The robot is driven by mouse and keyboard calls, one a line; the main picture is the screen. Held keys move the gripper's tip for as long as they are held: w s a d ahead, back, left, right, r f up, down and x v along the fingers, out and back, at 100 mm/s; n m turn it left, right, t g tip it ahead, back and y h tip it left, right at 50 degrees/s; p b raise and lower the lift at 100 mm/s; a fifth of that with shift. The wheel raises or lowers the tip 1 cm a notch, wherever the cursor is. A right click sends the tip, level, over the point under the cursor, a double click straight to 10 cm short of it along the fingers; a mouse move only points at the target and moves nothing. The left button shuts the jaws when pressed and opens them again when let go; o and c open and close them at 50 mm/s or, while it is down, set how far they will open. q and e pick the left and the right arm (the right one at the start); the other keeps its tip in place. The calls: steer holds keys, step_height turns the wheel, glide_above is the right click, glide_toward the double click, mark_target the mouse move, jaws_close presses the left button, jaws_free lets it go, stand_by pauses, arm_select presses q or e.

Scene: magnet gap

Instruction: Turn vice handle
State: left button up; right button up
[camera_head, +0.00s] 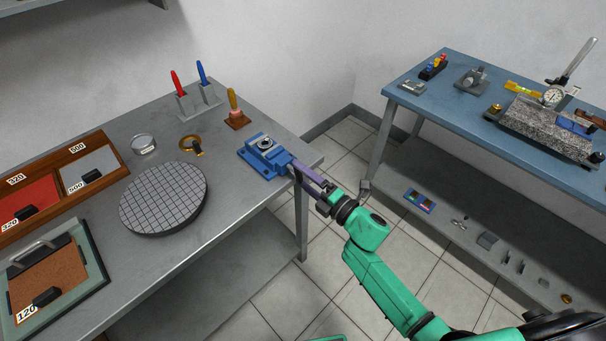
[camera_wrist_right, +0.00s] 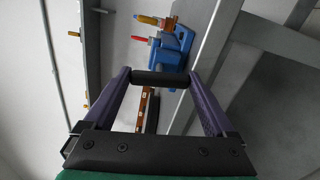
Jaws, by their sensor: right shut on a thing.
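The blue vice (camera_head: 264,157) sits at the right edge of the grey workbench, with a round part on its top. It also shows in the right wrist view (camera_wrist_right: 174,52), beyond the fingers. My right gripper (camera_head: 297,172) reaches the vice from the right, at the bench edge. In the right wrist view its purple fingers are shut on the dark bar of the vice handle (camera_wrist_right: 160,79), which lies crosswise between the fingertips. In the head view the handle is mostly hidden by the fingers. My left gripper is not in view.
On the grey bench (camera_head: 250,205) are a round gridded plate (camera_head: 163,198), a pen holder (camera_head: 199,100) and abrasive boards (camera_head: 90,168). A blue table (camera_head: 440,97) with a granite block (camera_head: 545,125) stands at right. Tiled floor lies between them.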

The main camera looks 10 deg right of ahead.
steer(key=m+p, duration=0.1)
steer(key=m, duration=0.4)
steer(key=shift+m+p, duration=0.3)
steer(key=shift+p, duration=0.1)
steer(key=m+p, duration=0.1)
steer(key=m, duration=0.3)
steer(key=shift+f+m, duration=0.1)
steer(key=shift+m, duration=0.3)
steer(key=shift+p, duration=0.3)
steer(key=o, duration=1.1)
steer(key=shift+c, duration=0.2)
steer(key=b+v, duration=0.2)
steer(key=v, duration=1.2)
steer(key=shift+s+d, duration=0.2)
steer(key=shift+s, duration=0.05)
